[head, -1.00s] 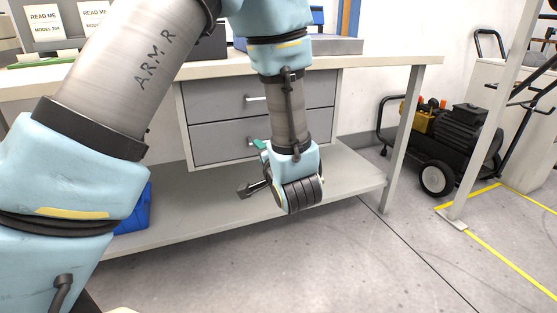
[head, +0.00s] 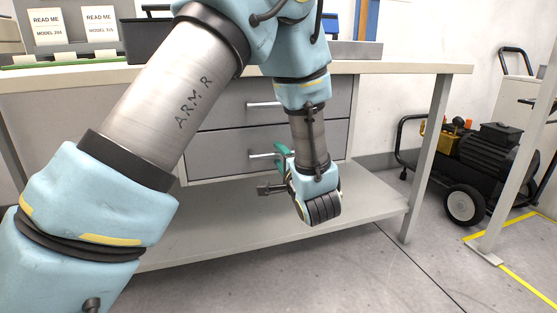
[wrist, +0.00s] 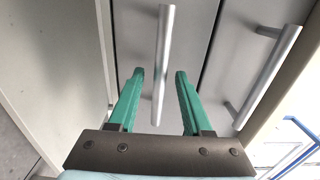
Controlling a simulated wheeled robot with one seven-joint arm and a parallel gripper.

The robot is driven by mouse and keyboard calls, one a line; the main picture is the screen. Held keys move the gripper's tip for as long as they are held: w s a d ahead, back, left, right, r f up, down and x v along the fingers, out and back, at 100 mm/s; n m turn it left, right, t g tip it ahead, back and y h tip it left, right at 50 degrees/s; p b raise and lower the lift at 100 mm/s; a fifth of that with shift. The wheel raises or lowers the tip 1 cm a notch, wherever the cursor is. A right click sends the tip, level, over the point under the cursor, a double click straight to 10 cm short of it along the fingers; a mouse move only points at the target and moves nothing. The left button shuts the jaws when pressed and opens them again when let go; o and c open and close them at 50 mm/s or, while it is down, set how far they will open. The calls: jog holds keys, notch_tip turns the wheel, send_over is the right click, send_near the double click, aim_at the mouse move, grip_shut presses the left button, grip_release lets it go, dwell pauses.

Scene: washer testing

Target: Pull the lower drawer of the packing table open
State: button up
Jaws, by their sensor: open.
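The packing table's lower drawer (head: 219,151) is a grey front below the upper drawer (head: 225,113). Both look shut. The lower drawer's silver bar handle (head: 261,155) shows in the head view, its right part hidden by my gripper. My gripper (head: 283,148) has green fingers and is at the right part of this handle. In the wrist view my gripper (wrist: 160,74) is open, and the lower handle (wrist: 164,50) runs lengthwise through the gap between the fingers, without visible contact. The upper drawer's handle (wrist: 268,78) lies to the right, outside the fingers.
The tabletop (head: 400,68) overhangs the drawers and the lower shelf (head: 225,235) runs beneath my gripper. A table leg (head: 427,160) stands to the right. A black wheeled machine (head: 485,150) stands beyond it. The floor in front of the shelf is clear.

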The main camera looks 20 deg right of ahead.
jog(key=shift+w, duration=0.75)
jog(key=shift+c, duration=0.4)
grip_shut()
dwell(0.5)
